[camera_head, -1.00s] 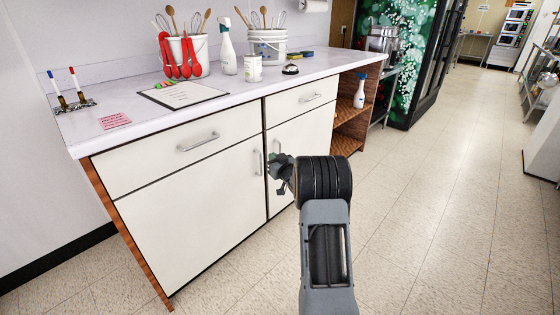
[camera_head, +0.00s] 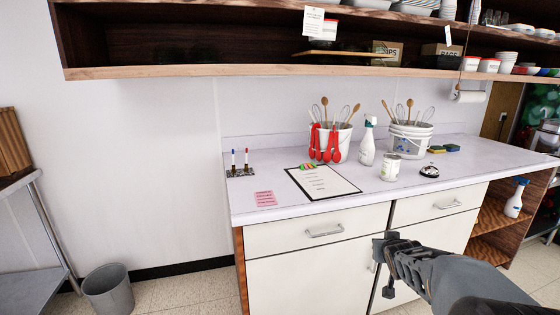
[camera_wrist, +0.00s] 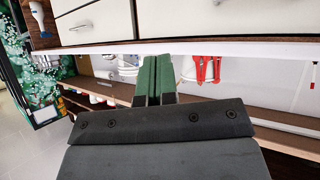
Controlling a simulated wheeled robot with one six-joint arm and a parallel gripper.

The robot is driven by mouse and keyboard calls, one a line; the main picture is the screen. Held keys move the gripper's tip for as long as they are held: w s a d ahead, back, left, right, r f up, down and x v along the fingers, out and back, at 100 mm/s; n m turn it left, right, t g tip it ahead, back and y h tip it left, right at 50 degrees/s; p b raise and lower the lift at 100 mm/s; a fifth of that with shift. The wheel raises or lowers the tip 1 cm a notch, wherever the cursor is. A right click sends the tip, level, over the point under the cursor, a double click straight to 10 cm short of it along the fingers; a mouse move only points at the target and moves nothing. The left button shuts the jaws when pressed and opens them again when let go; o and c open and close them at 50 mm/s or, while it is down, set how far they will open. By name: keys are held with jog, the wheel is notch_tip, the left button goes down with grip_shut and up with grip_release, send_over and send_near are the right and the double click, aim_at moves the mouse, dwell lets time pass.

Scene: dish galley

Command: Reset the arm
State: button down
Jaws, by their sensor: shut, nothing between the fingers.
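My gripper (camera_head: 380,246) is in front of the white cabinet (camera_head: 300,282), over its right-hand part and below the counter edge in the head view. Its dark fingers also show in the wrist view (camera_wrist: 157,79), pressed together with nothing between them. My arm reaches in from the lower right corner of the head view. The gripper holds nothing, and I cannot tell its exact distance from the cabinet front.
A wooden shelf (camera_head: 200,71) runs above. A grey bin (camera_head: 108,290) stands on the floor at left.

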jog(key=s+a+r+n+g+y+p, duration=0.1)
jog(key=s+a+r+g+p, duration=0.2)
jog(key=s+a+r+p, duration=0.3)
jog(key=s+a+r+g+y+p, duration=0.2)
jog(key=s+a+r+g+p, duration=0.2)
jog(key=s, duration=1.3)
jog(key=a+r+p, duration=0.2)
jog(key=a+r, duration=0.1)
jog(key=a, duration=0.1)
jog(key=shift+s+n+g, duration=0.15)
jog(key=shift+n+g, duration=0.15)
jog(key=shift+n, duration=0.1)
